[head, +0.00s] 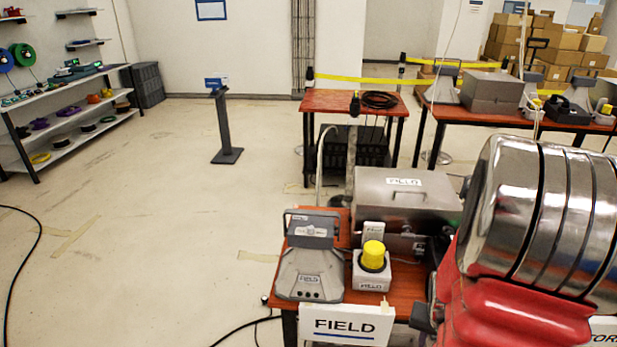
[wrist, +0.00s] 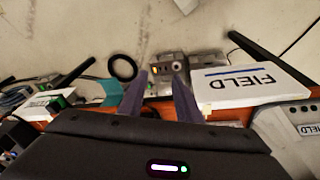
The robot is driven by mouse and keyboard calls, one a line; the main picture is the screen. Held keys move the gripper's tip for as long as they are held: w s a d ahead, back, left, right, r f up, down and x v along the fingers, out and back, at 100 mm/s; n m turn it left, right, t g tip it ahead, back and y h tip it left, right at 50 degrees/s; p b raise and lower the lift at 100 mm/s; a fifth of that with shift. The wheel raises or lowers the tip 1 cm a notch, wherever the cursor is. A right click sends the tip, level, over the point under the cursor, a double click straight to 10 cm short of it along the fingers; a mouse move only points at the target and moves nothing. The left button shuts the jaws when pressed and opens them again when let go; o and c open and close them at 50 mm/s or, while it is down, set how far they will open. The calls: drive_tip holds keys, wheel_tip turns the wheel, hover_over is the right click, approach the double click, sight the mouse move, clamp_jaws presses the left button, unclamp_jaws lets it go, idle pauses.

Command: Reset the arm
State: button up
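My gripper (wrist: 160,82) shows in the wrist view with its two dark fingers apart, and I see nothing held between them. Beyond the fingertips is a small grey device (wrist: 168,66) with round parts; I cannot tell whether the fingers touch it. A white FIELD sign (wrist: 245,86) appears upside down to the right of the fingers. In the head view, my red and silver arm (head: 545,215) fills the lower right, beside the FIELD table. My gripper's fingers cannot be made out in the head view.
The FIELD table (head: 400,290) holds a grey phone unit (head: 311,262), a yellow-topped box (head: 372,270) and a metal case (head: 400,195). The FIELD sign (head: 347,324) hangs at its front. Other tables stand behind. Open floor (head: 150,240) lies left; a black cable (head: 30,250) crosses it.

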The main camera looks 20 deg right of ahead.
drive_tip(key=w+a+r+n+t, duration=0.1)
drive_tip(key=a+r+n, duration=0.2)
drive_tip(key=a+r, duration=0.6)
drive_tip(key=w+a+r+n+t+y, duration=0.1)
drive_tip(key=w+a+r+n+t, duration=0.1)
drive_tip(key=a+r, duration=0.6)
drive_tip(key=w+a+r+n+t+y, duration=0.1)
drive_tip(key=a+r+n, duration=0.4)
drive_tip(key=a+r, duration=0.4)
drive_tip(key=a, duration=0.5)
drive_tip(key=shift+w+a+r+t, duration=0.2)
drive_tip(key=shift+a+r+t, duration=0.1)
drive_tip(key=shift+t, duration=0.1)
drive_tip(key=shift+d, duration=0.1)
